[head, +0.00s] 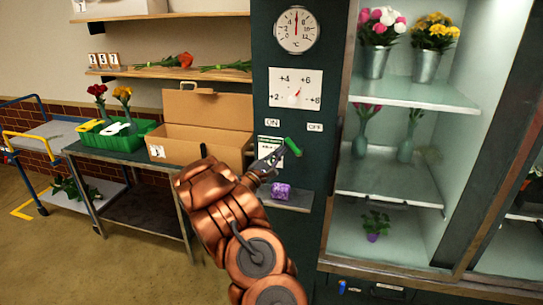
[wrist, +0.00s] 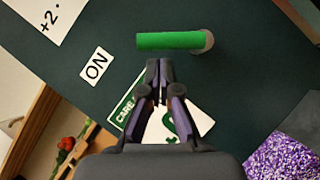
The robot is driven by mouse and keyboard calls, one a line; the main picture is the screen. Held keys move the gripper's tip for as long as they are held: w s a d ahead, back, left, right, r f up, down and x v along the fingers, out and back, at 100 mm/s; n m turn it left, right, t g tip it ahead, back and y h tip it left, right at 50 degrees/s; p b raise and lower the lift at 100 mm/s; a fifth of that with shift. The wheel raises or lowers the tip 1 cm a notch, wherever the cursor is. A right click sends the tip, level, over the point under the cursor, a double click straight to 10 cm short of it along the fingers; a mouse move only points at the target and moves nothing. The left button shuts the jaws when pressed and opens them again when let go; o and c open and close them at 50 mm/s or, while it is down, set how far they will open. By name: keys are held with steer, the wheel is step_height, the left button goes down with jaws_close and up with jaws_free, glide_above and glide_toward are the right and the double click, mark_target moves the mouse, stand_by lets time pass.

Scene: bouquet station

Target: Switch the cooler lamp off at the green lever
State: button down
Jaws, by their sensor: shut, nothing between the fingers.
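The green lever (head: 292,147) is on the dark cooler panel, below and between the ON label (head: 272,123) and the OFF label (head: 315,127). It slants with its upper end to the left, toward ON. In the wrist view the lever (wrist: 168,40) is a green bar with a round pale pivot at its right end. My gripper (head: 279,154) is shut and empty, just left of the lever. In the wrist view its tips (wrist: 159,66) are just below the bar; I cannot tell whether they touch it. The cooler interior (head: 400,130) looks lit.
A care card (wrist: 190,122) is on the panel behind my fingers. An open cardboard box (head: 208,110) and green crate (head: 118,138) stand on the left table.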

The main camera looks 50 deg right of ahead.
steer(key=shift+s+d+r, duration=0.2)
steer(key=shift+s+r, duration=0.1)
